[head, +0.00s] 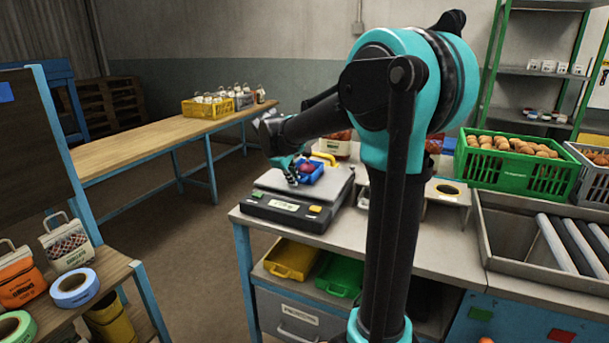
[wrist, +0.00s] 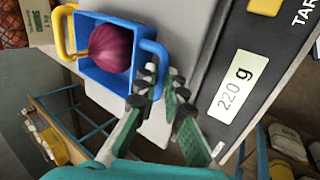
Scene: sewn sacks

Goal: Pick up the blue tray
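The blue tray (wrist: 92,72) sits on the scale's plate (head: 291,181), with a dark red onion (wrist: 110,47) inside. In the head view the tray (head: 313,171) is partly hidden behind my gripper (head: 291,178). The tray has a blue handle (wrist: 157,50) on the side by my gripper. A yellow handle (wrist: 58,36) shows at its opposite side. In the wrist view my gripper (wrist: 160,78) has its fingertips at the lower end of the blue handle, with a gap between them. Whether they touch the handle is unclear.
The scale's display (wrist: 232,88) reads 220 g. A green crate of potatoes (head: 515,165) and a roller tray (head: 540,235) stand to the right. Yellow (head: 291,260) and green (head: 340,277) trays lie on the shelf below. A wooden table (head: 150,140) stands at the back left.

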